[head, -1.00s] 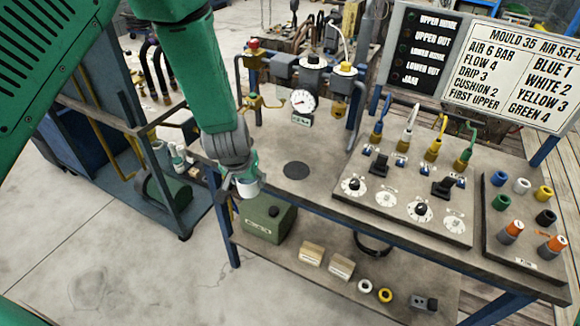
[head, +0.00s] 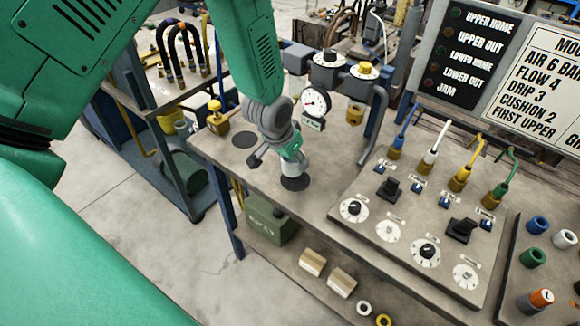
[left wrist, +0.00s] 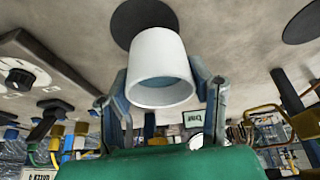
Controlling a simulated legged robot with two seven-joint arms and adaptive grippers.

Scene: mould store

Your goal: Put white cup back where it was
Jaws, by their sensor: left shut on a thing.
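The white cup (head: 292,168) is in my left gripper (head: 285,158) above the grey bench top (head: 335,150). In the left wrist view the cup (left wrist: 160,62) sits between the two fingers (left wrist: 165,90), which are shut on its sides. Its open mouth faces the wrist camera. A dark round disc (head: 295,184) lies on the bench right at the cup's base, partly hidden by it. I cannot tell whether cup and disc touch. A second dark disc (head: 244,140) lies bare further left. My right gripper is out of view.
A panel with dials (head: 410,235) and coloured hoses stands right of the cup. A pressure gauge (head: 315,102) and pipework stand behind it. A brass fitting (head: 217,120) is at the bench's left end. Bare bench lies around the discs.

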